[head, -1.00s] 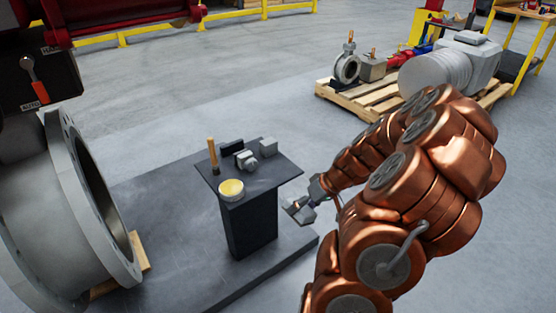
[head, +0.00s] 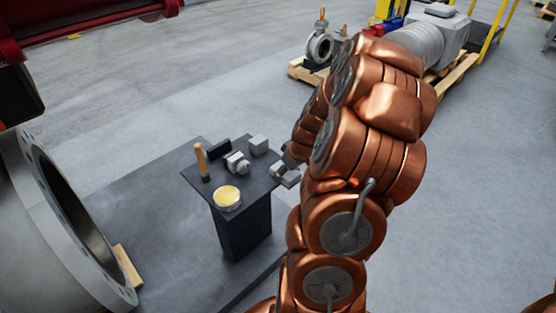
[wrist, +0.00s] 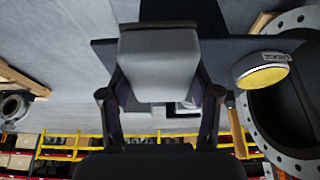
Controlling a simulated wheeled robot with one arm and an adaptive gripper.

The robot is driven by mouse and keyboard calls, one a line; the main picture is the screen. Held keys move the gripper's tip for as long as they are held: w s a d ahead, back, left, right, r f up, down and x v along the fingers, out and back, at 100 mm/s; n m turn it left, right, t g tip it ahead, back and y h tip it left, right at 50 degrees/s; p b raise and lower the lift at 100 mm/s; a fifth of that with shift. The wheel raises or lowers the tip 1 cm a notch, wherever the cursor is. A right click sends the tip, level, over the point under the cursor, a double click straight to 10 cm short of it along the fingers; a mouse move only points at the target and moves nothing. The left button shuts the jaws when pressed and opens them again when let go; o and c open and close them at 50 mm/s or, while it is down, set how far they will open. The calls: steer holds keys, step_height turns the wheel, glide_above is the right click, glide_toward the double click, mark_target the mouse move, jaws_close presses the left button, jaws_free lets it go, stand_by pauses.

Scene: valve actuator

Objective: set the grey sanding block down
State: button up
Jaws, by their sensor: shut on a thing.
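My gripper (head: 281,168) is shut on the grey sanding block (wrist: 158,62), a pale grey block with a darker top strip in the wrist view. In the head view the block (head: 291,178) shows at the right corner of a small dark stand (head: 243,192). I cannot tell whether it overlaps the stand top or touches it. In the wrist view the block lies between both fingers and hides part of the stand top behind it.
On the stand are a yellow-topped tin (head: 227,198), a wooden-handled tool (head: 201,160), a black block (head: 219,148), a grey fitting (head: 237,163) and another grey block (head: 259,145). The stand's front right is bare. A large flanged pipe (head: 60,220) stands left.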

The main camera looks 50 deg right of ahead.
steer(key=w+d, duration=0.1)
steer(key=w, duration=0.1)
steer(key=w+d, duration=0.2)
steer(key=w, duration=0.1)
steer(key=w+d+f, duration=0.1)
steer(key=w+d, duration=0.1)
steer(key=w, duration=0.1)
steer(key=shift+w+d, duration=0.1)
steer(key=shift+w, duration=0.15)
steer(key=shift+f, duration=1.7)
steer(key=o, duration=1)
steer(key=shift+f, duration=0.1)
